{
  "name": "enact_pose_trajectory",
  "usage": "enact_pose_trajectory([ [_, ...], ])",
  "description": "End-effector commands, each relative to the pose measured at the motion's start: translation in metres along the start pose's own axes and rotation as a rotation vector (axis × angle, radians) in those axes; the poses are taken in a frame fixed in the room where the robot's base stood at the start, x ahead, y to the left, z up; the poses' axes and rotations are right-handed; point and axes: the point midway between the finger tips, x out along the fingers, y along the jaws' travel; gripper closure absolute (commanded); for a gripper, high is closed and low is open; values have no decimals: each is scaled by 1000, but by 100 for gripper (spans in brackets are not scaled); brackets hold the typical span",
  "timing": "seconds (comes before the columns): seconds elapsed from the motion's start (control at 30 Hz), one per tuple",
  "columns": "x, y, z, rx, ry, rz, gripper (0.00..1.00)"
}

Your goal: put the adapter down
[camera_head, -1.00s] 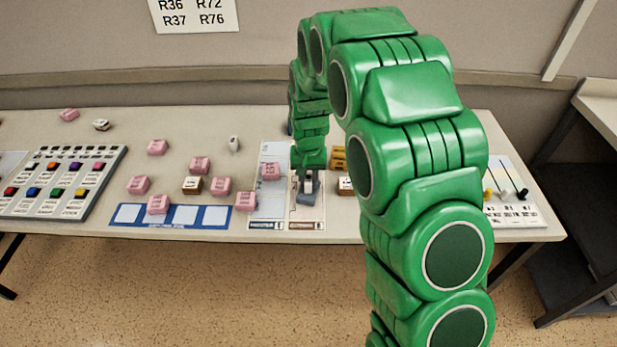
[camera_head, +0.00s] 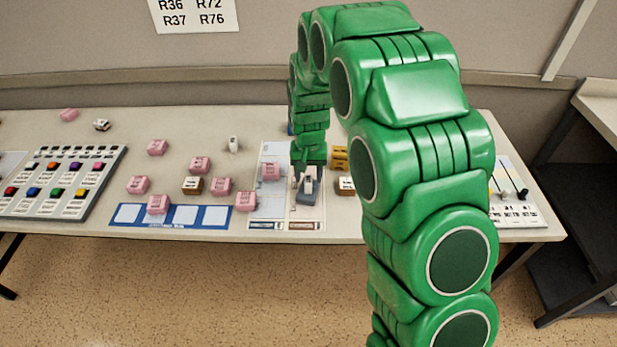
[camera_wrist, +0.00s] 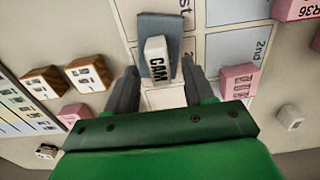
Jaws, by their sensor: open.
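A white adapter marked CAM (camera_wrist: 157,60) stands on a grey block (camera_wrist: 158,25) in the wrist view. In the head view the white adapter (camera_head: 310,181) and the grey block (camera_head: 306,199) show on the right-hand strip of a printed mat (camera_head: 268,210). My gripper (camera_wrist: 160,66) is open, with one dark finger on each side of the adapter and a visible gap at both sides. In the head view my gripper (camera_head: 308,172) is just above and behind it.
Pink blocks (camera_head: 200,165) lie to the left, one (camera_head: 270,171) on the mat's left strip. A brown-sided block (camera_head: 345,186) is close on the right. Another small white piece (camera_head: 234,144) stands farther back. A button panel (camera_head: 66,180) is at the left.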

Motion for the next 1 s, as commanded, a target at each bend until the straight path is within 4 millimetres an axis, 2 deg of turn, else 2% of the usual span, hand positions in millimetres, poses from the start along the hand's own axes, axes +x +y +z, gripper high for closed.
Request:
enact_pose_trajectory([
  [0.4,-75,0,-2,0,8,-2,47],
  [0.5,-90,0,-2,0,6,-2,47],
  [0.67,-104,2,1,1,3,-1,47],
  [0.83,-121,16,18,4,-5,2,47],
  [1.0,-145,41,53,8,-20,6,47],
])
